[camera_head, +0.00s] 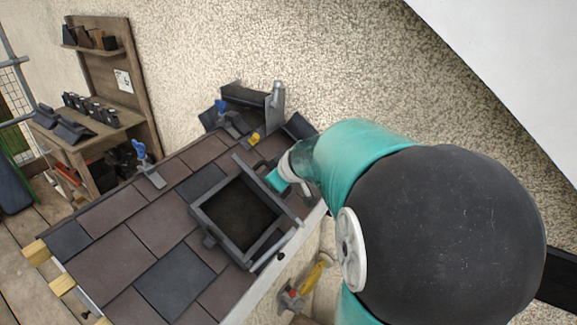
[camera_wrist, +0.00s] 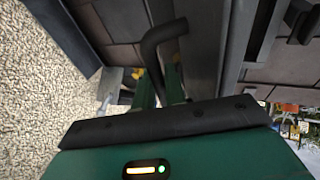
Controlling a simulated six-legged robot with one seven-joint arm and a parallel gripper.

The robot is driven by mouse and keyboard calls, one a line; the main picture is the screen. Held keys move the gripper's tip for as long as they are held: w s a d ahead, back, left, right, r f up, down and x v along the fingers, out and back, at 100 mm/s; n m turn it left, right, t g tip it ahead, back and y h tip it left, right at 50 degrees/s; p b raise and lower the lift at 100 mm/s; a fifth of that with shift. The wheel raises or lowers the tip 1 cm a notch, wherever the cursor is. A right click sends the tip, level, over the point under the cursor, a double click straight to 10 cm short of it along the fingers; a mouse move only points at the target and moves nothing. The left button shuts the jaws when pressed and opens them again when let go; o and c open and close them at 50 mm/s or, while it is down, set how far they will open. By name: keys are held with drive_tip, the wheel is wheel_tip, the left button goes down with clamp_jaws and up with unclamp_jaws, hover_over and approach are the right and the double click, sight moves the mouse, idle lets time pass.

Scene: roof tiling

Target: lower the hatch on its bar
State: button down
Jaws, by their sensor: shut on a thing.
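The roof hatch (camera_head: 207,226) is a dark grey square frame in the tiled roof, with a dark inside showing. A long dark edge runs along its upper right side; I cannot tell the lid's exact angle. My gripper (camera_head: 276,180) is at that side, partly hidden by my arm. In the wrist view my gripper (camera_wrist: 166,88) has its green fingers closed around a dark bent bar (camera_wrist: 152,52). The bar's lower end is hidden behind the gripper's dark front edge. Beside the bar, a long grey frame piece (camera_wrist: 204,50) runs up the picture.
Brown and grey tiles (camera_head: 112,230) surround the hatch. Blue-handled tools (camera_head: 150,172) and a dark stack (camera_head: 245,97) lie on the upper roof. A yellow-handled hammer (camera_head: 303,290) is below the right roof edge. A pebbled wall (camera_head: 330,60) rises behind; a wooden bench (camera_head: 85,140) stands left.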

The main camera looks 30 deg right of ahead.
drive_tip(key=shift+s+a+f, duration=0.1)
drive_tip(key=shift+a+f, duration=0.3)
drive_tip(key=shift+a, duration=0.45)
drive_tip(key=shift+a+f, duration=0.35)
drive_tip(key=shift+a, duration=0.5)
drive_tip(key=c, duration=1.8)
unclamp_jaws()
drive_tip(key=shift+r, duration=0.1)
drive_tip(key=v, duration=1.3)
drive_tip(key=shift+s+r, duration=0.2)
drive_tip(key=shift+s, duration=0.05)
drive_tip(key=shift+a, duration=0.1)
